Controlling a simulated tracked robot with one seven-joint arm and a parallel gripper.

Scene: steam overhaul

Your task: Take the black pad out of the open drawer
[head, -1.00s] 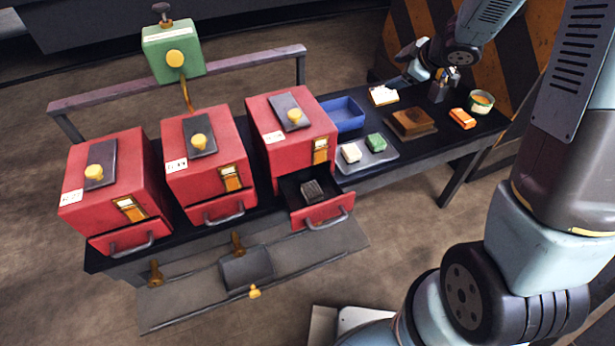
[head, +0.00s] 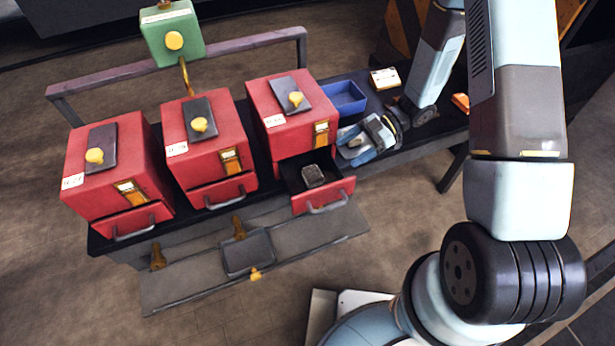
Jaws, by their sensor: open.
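The black pad (head: 313,176) lies inside the open drawer (head: 326,197) of the rightmost red box (head: 288,112). It looks like a small dark block, apart from the drawer walls.
Two more red boxes (head: 208,150) stand to the left with drawers nearly shut. A blue bin (head: 345,97) stands behind my gripper, and a white-topped block (head: 384,79) is beside it. A grey shelf (head: 190,281) lies below the drawers. My arm covers the bench's right part.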

